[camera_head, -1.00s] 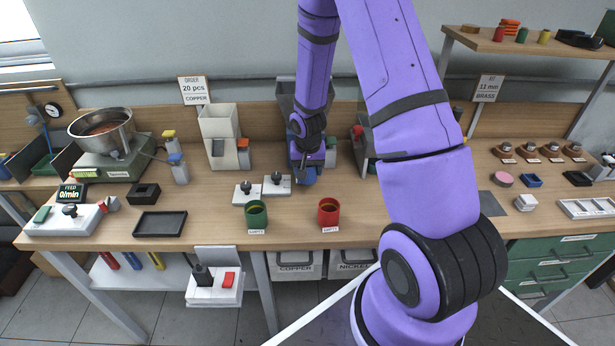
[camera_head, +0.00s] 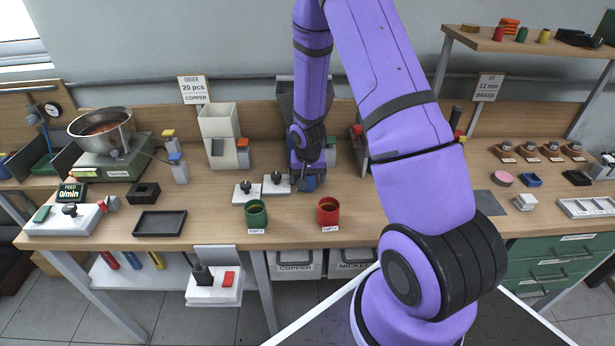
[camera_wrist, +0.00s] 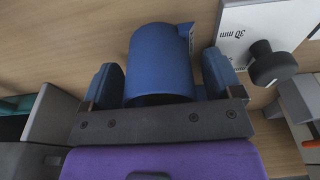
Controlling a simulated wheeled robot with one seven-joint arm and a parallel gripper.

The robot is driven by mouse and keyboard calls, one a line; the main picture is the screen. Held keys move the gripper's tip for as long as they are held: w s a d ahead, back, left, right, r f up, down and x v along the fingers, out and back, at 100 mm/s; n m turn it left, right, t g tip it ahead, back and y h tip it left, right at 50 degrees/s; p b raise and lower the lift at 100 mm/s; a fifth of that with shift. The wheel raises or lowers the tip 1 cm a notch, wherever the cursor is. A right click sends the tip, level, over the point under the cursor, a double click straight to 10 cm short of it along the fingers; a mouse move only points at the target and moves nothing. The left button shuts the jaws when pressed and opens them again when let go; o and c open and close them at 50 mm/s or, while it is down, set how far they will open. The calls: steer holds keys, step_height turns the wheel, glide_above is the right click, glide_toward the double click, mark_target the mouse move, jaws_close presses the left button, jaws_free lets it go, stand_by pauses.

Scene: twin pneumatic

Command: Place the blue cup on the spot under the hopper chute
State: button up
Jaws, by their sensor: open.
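The blue cup (camera_wrist: 162,58) shows in the wrist view between the two dark blue fingers of my gripper (camera_wrist: 160,76). The fingers are open, with a narrow gap on each side of the cup. In the head view my gripper (camera_head: 306,174) is low over the table, just right of two white plates with black knobs. A bit of blue shows at its lower end there; I cannot tell cup from finger. The grey hopper (camera_head: 286,96) stands behind my arm; its chute and the spot beneath are hidden.
A white plate (camera_wrist: 238,38) with a black knob lies close beside the cup. A green cup (camera_head: 256,216) and a red cup (camera_head: 328,213) stand at the table's front edge. A beige bin (camera_head: 220,130) stands left. Bare table (camera_head: 400,225) lies right of the red cup.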

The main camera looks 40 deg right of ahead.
steer(key=shift+r, duration=0.15)
steer(key=s+a+r+n+t, duration=0.1)
steer(key=s+a+r, duration=0.15)
steer(key=r, duration=0.75)
steer(key=s+a+r+n, duration=0.15)
steer(key=s+r, duration=0.25)
steer(key=r, duration=0.7)
steer(key=s+a+r+t, duration=0.1)
steer(key=s+a+r, duration=0.2)
steer(key=r, duration=0.7)
steer(key=s+a+r+n+t, duration=0.1)
steer(key=s+a+r+n, duration=0.1)
steer(key=s+r, duration=0.3)
steer(key=s+a+r+n+y, duration=0.1)
steer(key=s+a+r, duration=0.3)
steer(key=s, duration=0.8)
steer(key=shift+s+r+n+t, duration=0.15)
steer(key=shift+r+n+t, duration=0.25)
steer(key=shift+r+n, duration=0.25)
steer(key=shift+a, duration=0.1)
